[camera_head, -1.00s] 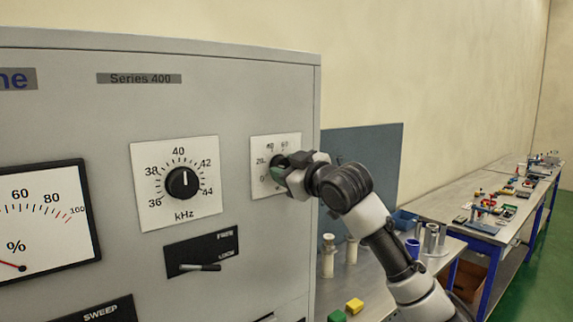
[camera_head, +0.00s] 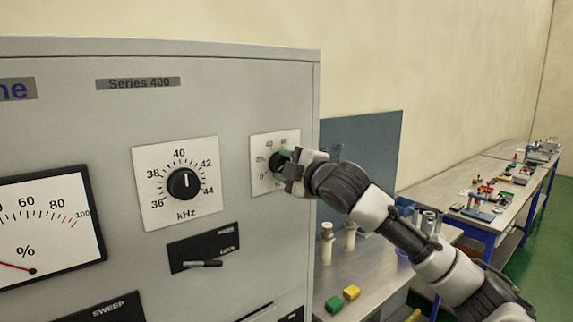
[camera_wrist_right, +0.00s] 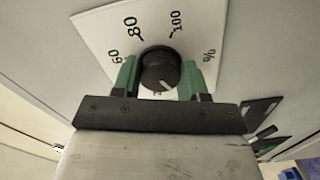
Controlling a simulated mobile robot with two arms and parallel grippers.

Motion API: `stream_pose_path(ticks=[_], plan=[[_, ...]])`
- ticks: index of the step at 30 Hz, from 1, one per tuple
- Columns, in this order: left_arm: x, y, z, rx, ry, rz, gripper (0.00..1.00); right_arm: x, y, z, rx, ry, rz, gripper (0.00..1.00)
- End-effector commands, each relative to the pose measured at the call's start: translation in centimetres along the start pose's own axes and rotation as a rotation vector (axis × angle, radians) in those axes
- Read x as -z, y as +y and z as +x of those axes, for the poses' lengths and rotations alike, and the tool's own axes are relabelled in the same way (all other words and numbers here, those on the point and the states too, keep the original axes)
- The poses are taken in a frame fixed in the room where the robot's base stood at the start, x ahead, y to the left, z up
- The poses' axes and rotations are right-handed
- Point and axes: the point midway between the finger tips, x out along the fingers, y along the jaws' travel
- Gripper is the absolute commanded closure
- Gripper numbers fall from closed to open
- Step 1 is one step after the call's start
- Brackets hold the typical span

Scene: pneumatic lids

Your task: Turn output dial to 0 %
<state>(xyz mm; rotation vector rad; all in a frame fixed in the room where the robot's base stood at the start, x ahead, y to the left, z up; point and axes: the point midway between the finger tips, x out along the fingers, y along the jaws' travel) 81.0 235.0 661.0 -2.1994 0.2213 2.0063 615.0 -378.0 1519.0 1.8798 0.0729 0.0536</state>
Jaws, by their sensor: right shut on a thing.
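My right gripper (camera_head: 284,162) is at this knob. In the right wrist view its two green fingers (camera_wrist_right: 160,78) are shut on opposite sides of the knob. The knob's white mark points towards the gripper's palm, at the lower side of that view. The numbers there are hidden behind the gripper, so the exact setting cannot be read. My left gripper is not in view.
A kHz dial (camera_head: 184,184) and a black lever switch (camera_head: 204,250) are left of my gripper. A % meter (camera_head: 45,225) has its red needle low to the left. Benches with small parts (camera_head: 490,195) stand at the right, with green floor beyond.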

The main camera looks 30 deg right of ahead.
Motion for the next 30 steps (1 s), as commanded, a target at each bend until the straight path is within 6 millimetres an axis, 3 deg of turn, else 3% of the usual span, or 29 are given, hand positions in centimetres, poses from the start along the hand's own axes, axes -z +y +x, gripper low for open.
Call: stream_pose_path(ticks=[20,21,24,26,30], plan=[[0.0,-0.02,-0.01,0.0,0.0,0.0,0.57,-0.02,-0.44,0.07,0.01,-0.001,-0.066,0.81],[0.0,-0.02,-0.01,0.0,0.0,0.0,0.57,-0.02,-0.45,0.07,0.01,-0.001,-0.066,0.54],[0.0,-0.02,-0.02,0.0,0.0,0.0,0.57,-0.01,-0.38,0.06,0.008,0.0,-0.065,0.39],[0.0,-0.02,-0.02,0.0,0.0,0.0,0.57,0.0,-0.3,0.05,0.007,0.0,-0.065,0.31],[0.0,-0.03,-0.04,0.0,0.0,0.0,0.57,0.01,-0.17,0.03,0.004,0.0,-0.064,0.31]])
